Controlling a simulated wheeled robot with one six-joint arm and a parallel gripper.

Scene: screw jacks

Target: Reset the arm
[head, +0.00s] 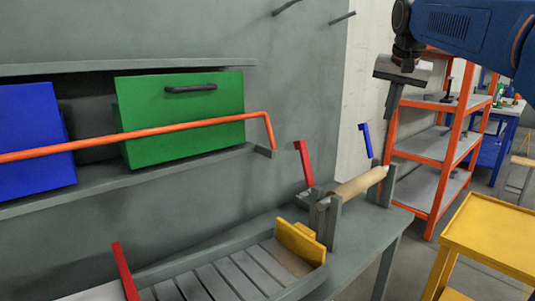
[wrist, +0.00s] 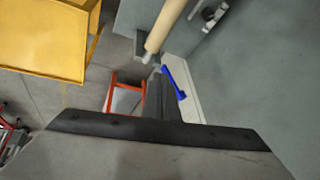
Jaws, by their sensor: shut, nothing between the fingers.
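My arm reaches in from the upper right of the head view. My gripper (head: 391,108) hangs from it, pointing down and slightly left, shut and empty. It is in front of the orange shelving and above and right of the bench. In the wrist view, the gripper (wrist: 163,78) appears as a dark narrow shape at the middle, with nothing held. A pale wooden roller (head: 360,182) lies across grey supports at the bench's right end. A blue lever (head: 365,140) stands behind it, and a red lever (head: 304,163) stands to its left.
A grey bench (head: 376,228) carries a slatted tray with a yellow block (head: 300,242) and another red lever (head: 125,270). Blue (head: 35,135) and green (head: 185,125) boxes sit on a wall shelf behind an orange rail. A yellow table (head: 495,235) stands right; floor shows between.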

